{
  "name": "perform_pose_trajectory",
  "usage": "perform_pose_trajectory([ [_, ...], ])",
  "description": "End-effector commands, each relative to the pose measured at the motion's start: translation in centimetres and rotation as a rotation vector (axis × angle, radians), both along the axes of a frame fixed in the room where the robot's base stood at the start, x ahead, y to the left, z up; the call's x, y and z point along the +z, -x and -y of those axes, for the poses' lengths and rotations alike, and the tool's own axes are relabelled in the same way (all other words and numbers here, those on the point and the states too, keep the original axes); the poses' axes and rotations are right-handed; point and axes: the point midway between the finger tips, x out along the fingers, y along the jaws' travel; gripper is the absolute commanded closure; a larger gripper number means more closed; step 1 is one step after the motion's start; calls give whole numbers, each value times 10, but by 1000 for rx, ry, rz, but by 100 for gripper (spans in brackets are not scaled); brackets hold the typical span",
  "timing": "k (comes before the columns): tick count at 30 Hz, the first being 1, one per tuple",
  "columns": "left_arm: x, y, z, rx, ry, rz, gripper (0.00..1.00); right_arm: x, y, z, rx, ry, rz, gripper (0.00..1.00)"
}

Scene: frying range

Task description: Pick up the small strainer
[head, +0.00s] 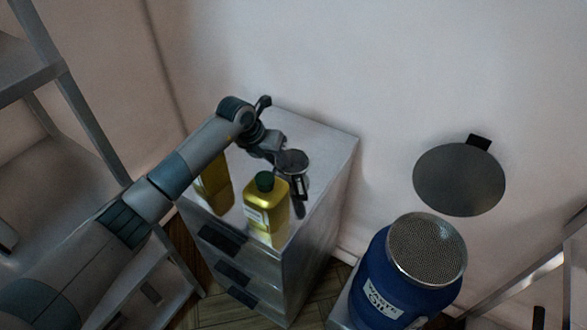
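A small round dark strainer (292,161) is on the right side of the metal cabinet's top, behind the front bottle. What looks like its handle (299,205) points toward the cabinet's front right edge. My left gripper (276,150) reaches in from the left over the cabinet, just left of the strainer's round part. Its fingers are small and dark here, so I cannot tell their opening or whether they touch the strainer. My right gripper is not in view.
Two yellow oil bottles stand on the cabinet (325,150), one in front (266,215) and one under my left arm (215,188). A blue drum (385,275) with a mesh top (428,248) stands right. A dark disc (459,180) is by the wall. Shelving (85,130) is left.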

Motion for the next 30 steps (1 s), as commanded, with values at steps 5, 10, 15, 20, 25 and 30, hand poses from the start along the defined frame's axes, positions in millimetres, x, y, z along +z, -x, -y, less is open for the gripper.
perform_pose_trajectory([
  [5,0,0,0,0,0,0,74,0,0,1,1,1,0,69],
  [10,0,0,0,0,0,0,79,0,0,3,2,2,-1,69],
  [15,0,0,0,1,0,0,100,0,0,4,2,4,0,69],
  [20,1,0,0,1,0,0,100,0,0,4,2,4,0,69],
  [25,1,0,0,0,0,1,100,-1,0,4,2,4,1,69],
  [30,10,-1,0,0,2,2,100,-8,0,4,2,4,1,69],
])
